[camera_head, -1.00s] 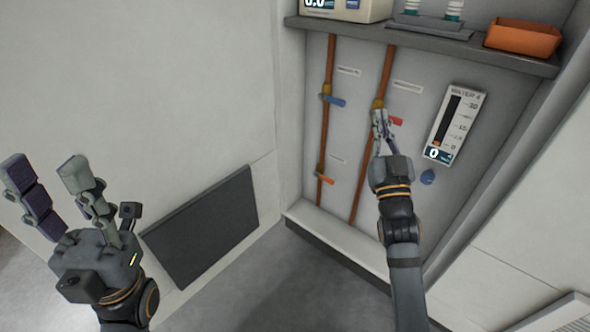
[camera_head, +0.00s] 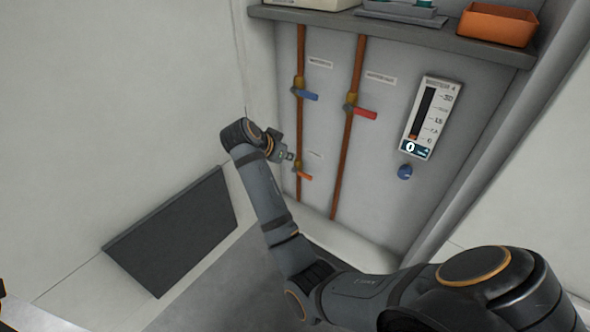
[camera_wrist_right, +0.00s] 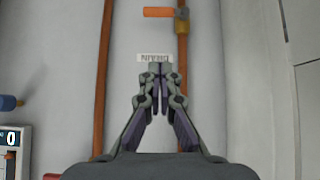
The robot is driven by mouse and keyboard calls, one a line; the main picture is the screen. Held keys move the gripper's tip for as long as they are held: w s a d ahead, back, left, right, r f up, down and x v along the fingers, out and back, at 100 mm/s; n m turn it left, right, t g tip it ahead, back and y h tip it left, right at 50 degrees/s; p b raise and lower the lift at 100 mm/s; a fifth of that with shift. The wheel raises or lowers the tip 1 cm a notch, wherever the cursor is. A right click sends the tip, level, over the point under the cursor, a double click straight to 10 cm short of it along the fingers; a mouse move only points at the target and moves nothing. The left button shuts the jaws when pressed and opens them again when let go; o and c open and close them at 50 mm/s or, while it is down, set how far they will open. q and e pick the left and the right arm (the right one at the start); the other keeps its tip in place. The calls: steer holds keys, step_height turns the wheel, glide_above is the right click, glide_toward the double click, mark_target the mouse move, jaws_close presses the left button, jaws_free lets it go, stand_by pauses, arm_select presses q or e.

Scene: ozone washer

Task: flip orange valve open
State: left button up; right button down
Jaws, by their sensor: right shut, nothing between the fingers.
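The orange valve (camera_head: 304,176) is low on the left copper pipe in the head view, its handle sticking out sideways to the right. In the right wrist view, which is upside down, its orange handle (camera_wrist_right: 158,12) shows at the top, crosswise to the pipe. My right gripper (camera_head: 289,156) is just up and left of the valve in the head view, mostly seen from behind. In the wrist view my right gripper (camera_wrist_right: 161,68) is shut and empty, its fingertips over the DRAIN label, apart from the handle. My left gripper is out of view.
A blue valve (camera_head: 305,95) sits higher on the same pipe. A red valve (camera_head: 360,112) is on the right pipe (camera_head: 342,165). A meter (camera_head: 430,118) and blue knob (camera_head: 404,172) are farther right. A shelf (camera_head: 400,35) with an orange tray (camera_head: 497,25) overhangs the panel.

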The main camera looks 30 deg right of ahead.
steer(key=shift+d+f, duration=0.1)
steer(key=b, duration=0.5)
glide_above(302, 173)
steer(key=s+a, duration=0.2)
step_height(302, 173, down, 7)
steer(key=f+b, duration=0.2)
steer(key=d+f+b, duration=0.1)
steer(key=f, duration=0.1)
steer(key=shift+w, duration=0.4)
